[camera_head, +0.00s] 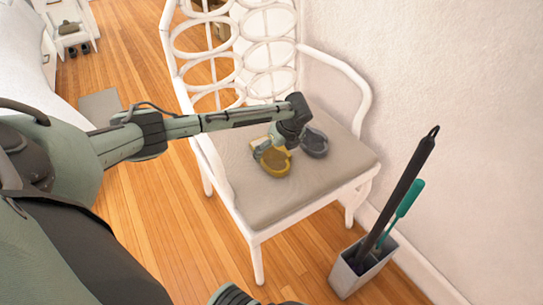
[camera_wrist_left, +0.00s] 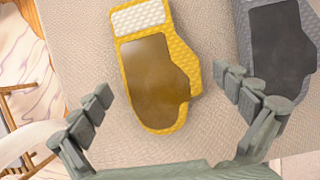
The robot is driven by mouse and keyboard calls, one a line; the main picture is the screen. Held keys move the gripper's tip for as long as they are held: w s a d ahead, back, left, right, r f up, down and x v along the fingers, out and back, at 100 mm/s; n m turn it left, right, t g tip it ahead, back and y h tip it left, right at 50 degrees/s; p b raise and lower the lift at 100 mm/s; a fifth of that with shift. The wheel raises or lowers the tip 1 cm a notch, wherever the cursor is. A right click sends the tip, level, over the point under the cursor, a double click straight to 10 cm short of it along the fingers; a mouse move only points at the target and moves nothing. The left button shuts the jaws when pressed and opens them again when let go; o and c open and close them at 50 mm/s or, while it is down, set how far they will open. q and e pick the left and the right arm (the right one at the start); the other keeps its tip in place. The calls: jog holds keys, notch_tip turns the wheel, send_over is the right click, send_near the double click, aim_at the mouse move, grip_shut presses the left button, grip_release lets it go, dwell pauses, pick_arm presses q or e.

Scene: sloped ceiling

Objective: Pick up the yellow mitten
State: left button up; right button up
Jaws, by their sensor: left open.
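The yellow mitten (camera_head: 276,163) lies flat on the seat cushion of a white chair. In the left wrist view the yellow mitten (camera_wrist_left: 157,75) shows a brown palm panel and a white cuff at the top. My left gripper (camera_head: 268,151) is above the cushion at the mitten and partly covers it in the head view. In the left wrist view my left gripper (camera_wrist_left: 160,100) is open, its fingers on either side of the mitten's rounded end, with nothing held between them.
A grey mitten (camera_head: 314,143) lies just right of the yellow one, close to a finger in the wrist view. The chair (camera_head: 253,235) has a ringed back and armrests. A bin (camera_head: 360,268) with long-handled tools stands right of it, near the wall.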

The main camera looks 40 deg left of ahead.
pick_arm(q)
jog(key=shift+w+a+f, duration=0.1)
jog(key=shift+a+f, duration=0.1)
jog(key=shift+f, duration=0.3)
jog(key=c, duration=1.1)
jog(key=shift+r, duration=0.1)
